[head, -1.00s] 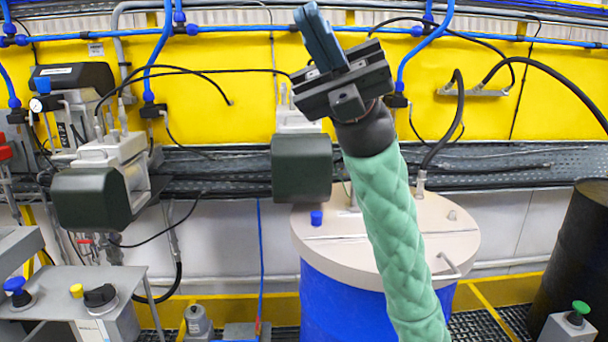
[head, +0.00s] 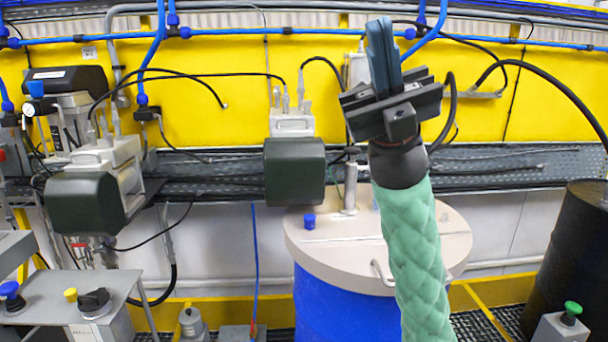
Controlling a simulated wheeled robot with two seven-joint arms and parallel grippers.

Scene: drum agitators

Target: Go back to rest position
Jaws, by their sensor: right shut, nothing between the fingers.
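My right gripper (head: 382,50) is raised in front of the yellow wall panel in the head view, right of the picture's middle. Its blue-grey fingers point up and lie together, with nothing between them. The arm in its green padded sleeve rises from the bottom edge and covers part of the blue drum (head: 340,305) and its beige lid (head: 325,255). My left gripper is not in view.
Dark-fronted agitator units (head: 295,172) hang before the wall, with another at the left (head: 85,205). A black drum (head: 570,250) stands at the right edge. A grey control box with a black switch (head: 95,300) is at lower left. Black hoses loop near the gripper.

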